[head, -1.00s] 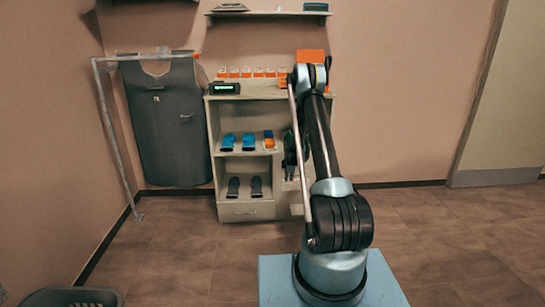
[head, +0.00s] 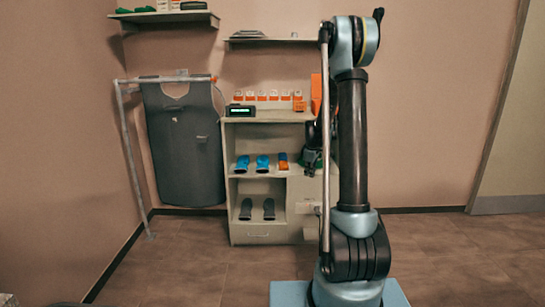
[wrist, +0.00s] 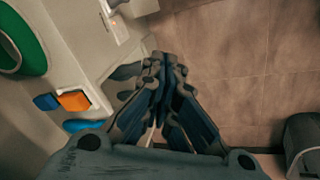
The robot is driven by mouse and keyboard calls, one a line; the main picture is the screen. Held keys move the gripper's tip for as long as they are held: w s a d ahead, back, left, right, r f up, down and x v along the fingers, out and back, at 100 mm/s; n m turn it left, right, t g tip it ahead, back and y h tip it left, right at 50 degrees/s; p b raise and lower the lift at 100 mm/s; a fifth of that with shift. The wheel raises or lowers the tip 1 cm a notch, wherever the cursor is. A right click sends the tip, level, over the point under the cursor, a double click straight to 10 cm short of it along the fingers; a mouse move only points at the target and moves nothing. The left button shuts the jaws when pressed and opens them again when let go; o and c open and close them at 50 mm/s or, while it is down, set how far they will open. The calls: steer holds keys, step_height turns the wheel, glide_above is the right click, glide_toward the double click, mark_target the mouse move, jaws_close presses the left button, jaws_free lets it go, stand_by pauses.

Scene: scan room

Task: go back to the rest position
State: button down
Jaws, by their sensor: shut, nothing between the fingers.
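My arm (head: 352,140) stands nearly upright on its blue base at the right of the head view, its elbow at the top. My gripper (head: 312,160) hangs down beside the arm, partly hidden behind it, in front of the right part of the shelf unit. In the wrist view my gripper (wrist: 163,62) has its dark fingers together at the tips with nothing held between them. Tan floor tiles show beyond the fingers.
The shelf unit (head: 240,215) holds blue and orange items and grey ones below. A grey apron (head: 180,145) hangs on a rail at left. Wall shelves (head: 165,16) are above. In the wrist view, orange (wrist: 73,101) and green (wrist: 37,45) things are at left. Floor is clear at right.

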steer(key=s+r+m, duration=0.3)
steer(key=s+r, duration=0.2)
steer(key=s, duration=0.8)
steer(key=s+r+m, duration=0.3)
steer(key=s+r, duration=0.3)
steer(key=s, duration=0.6)
steer(key=s+f+m, duration=0.3)
steer(key=s, duration=0.8)
steer(key=s+f+m+g, duration=0.1)
steer(key=s+f+m, duration=0.1)
steer(key=s, duration=0.9)
steer(key=shift+s+d+f+m, duration=0.35)
steer(key=shift+d+f+m, duration=0.1)
steer(key=shift+f, duration=0.4)
steer(key=shift+w+f, duration=0.2)
steer(key=shift+w, duration=0.3)
stand_by(2.0)
